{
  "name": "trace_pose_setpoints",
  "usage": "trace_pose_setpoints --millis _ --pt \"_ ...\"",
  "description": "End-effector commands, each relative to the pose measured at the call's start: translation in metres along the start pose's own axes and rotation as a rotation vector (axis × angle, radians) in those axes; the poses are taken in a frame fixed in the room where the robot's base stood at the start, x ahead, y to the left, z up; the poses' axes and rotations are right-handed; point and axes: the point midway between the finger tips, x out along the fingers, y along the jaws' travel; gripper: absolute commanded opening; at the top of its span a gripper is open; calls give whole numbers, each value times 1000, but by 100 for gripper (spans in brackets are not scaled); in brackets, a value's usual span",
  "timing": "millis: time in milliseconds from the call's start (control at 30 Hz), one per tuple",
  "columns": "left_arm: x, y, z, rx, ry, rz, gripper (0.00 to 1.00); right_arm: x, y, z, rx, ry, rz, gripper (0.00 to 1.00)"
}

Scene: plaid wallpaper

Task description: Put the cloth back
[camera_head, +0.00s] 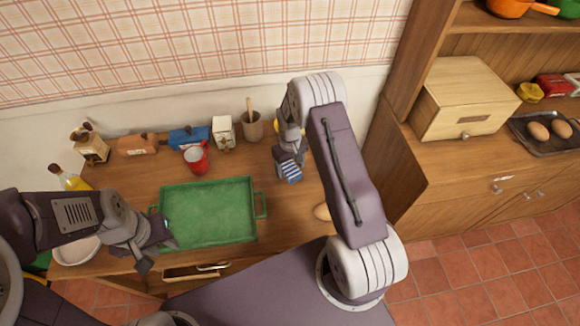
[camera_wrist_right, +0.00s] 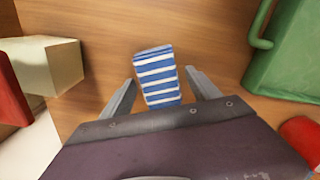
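The cloth (camera_head: 292,178) is folded small, with blue and white stripes. It lies on the wooden counter to the right of the green tray. In the right wrist view the cloth (camera_wrist_right: 158,75) shows between and beyond the two fingertips, with a gap on each side. My right gripper (camera_wrist_right: 160,88) is open, pointing down at the cloth; in the head view my right gripper (camera_head: 288,163) partly covers it. My left gripper (camera_head: 158,252) is empty by the tray's left front corner, its fingers apparently spread.
The green tray (camera_head: 208,237) with side handles fills the middle of the counter. Behind it stand a red cup (camera_head: 196,158), a pale box (camera_head: 223,132) and a brown pot (camera_head: 252,127). A white bowl (camera_head: 76,250) is at the left. A wooden bread box (camera_head: 463,97) stands right.

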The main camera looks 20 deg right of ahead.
Motion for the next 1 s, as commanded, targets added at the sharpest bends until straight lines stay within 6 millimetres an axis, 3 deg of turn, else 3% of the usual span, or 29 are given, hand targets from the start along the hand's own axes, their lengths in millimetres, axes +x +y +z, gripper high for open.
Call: trace_pose_setpoints --millis 200,333,700,833,1000 --pt "0 0 0 0 0 0 32 -1 0 0 0 0 0 70" --pt "-2 0 0 0 0 0 32 -12 0 -1 0 3 1 70" --pt "3 0 0 0 0 0 32 -102 0 -1 0 5 1 70" --pt "3 0 0 0 0 0 32 -119 0 -1 0 2 1 70" --pt "3 0 0 0 0 0 32 -124 0 0 0 0 0 70"
